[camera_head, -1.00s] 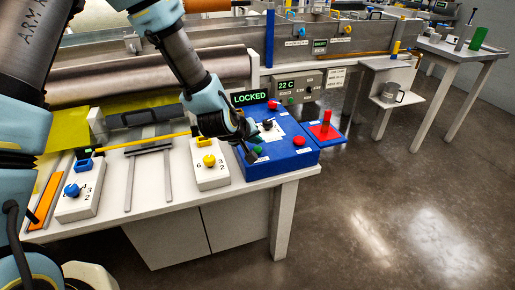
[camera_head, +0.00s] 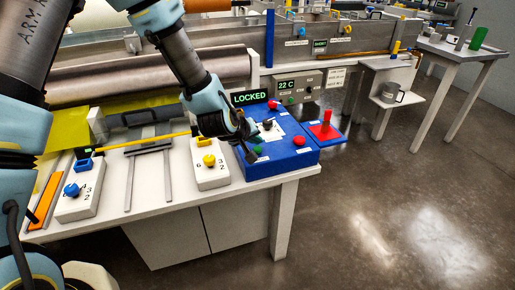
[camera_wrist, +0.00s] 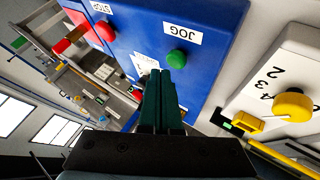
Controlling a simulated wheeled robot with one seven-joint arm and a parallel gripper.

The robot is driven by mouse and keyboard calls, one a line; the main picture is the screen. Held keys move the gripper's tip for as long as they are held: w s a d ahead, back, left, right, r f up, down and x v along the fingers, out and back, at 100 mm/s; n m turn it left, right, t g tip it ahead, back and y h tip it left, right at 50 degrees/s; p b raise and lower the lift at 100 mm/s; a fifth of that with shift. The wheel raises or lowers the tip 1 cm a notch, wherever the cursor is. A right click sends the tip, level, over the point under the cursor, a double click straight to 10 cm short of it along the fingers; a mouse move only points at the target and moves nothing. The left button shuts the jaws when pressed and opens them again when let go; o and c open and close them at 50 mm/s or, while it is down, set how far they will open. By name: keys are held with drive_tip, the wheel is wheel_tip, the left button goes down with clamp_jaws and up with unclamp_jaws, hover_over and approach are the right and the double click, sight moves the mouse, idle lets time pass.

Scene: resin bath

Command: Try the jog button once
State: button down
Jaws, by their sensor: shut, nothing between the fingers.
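The jog button is a round green button (camera_wrist: 176,58) on a blue control box (camera_wrist: 215,25), beside a white label reading JOG (camera_wrist: 182,32). It also shows in the head view as a green button (camera_head: 257,149) on the blue box (camera_head: 292,160). My gripper (camera_wrist: 162,74) is shut and empty, its dark fingers side by side. In the wrist view its tips lie just below and left of the green button. In the head view my gripper (camera_head: 250,156) is close beside the button. I cannot tell whether they touch.
The box also carries red buttons (camera_head: 299,141), one by a STOP label (camera_wrist: 102,7), and a black knob (camera_head: 267,125). A LOCKED display (camera_head: 251,98) stands behind. A white box with a yellow knob (camera_head: 209,160) is left of the gripper. Floor on the right is clear.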

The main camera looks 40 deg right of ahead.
sight(256, 150)
drive_tip(key=shift+f+b, duration=0.3)
drive_tip(key=shift+f, duration=0.05)
drive_tip(key=shift+f+b, duration=0.5)
drive_tip(key=shift+f, duration=0.05)
idle(0.6)
drive_tip(key=shift+r, duration=0.1)
idle(0.3)
drive_tip(key=shift+r+p, duration=0.6)
drive_tip(key=shift+r, duration=0.25)
drive_tip(key=shift+r, duration=0.15)
drive_tip(key=shift+r+p, duration=1.7)
drive_tip(key=shift+r, duration=0.7)
